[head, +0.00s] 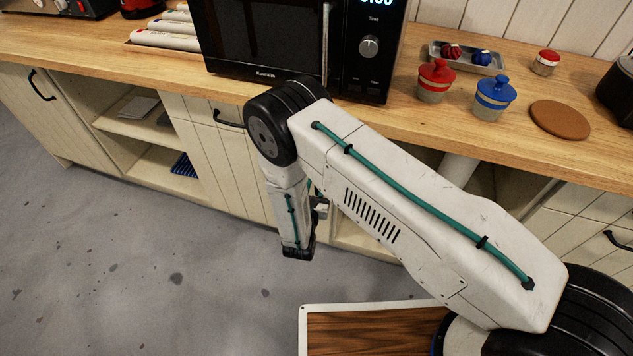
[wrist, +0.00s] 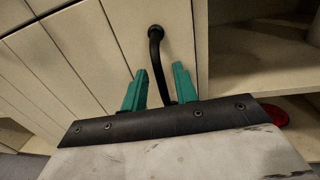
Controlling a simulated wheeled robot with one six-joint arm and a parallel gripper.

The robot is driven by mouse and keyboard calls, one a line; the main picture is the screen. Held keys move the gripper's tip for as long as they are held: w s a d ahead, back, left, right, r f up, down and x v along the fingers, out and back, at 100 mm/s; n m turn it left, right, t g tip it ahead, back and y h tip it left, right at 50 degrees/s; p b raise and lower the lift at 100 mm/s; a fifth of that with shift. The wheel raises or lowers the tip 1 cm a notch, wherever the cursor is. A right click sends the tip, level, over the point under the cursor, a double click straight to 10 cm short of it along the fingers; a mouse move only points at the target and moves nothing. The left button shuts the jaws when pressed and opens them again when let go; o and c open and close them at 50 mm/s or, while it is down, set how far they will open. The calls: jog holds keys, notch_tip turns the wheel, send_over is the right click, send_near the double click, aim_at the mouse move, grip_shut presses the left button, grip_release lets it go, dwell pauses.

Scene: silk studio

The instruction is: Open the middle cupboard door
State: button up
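The middle cupboard door (head: 208,165) is a cream planked panel below the worktop and looks shut. In the wrist view the door (wrist: 70,60) fills the upper left, with its black bar handle (wrist: 155,45) near its right edge. My gripper (wrist: 159,76) is open, its two teal fingers apart on either side of the handle's lower part. Gaps show between the fingers and the bar; I cannot tell if either touches it. The handle's lower end is hidden behind my gripper. In the head view my arm hides the door's handle and most of my gripper.
A black handle (head: 229,121) sits on the panel above the door. Open shelves (head: 150,125) are to the left; more open shelving (wrist: 260,65) is to the right. A microwave (head: 265,40), red pot (head: 435,82) and blue pot (head: 494,98) stand on the worktop. Grey floor in front is clear.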

jog(key=shift+x, duration=0.8)
jog(key=shift+s, duration=0.1)
grip_shut()
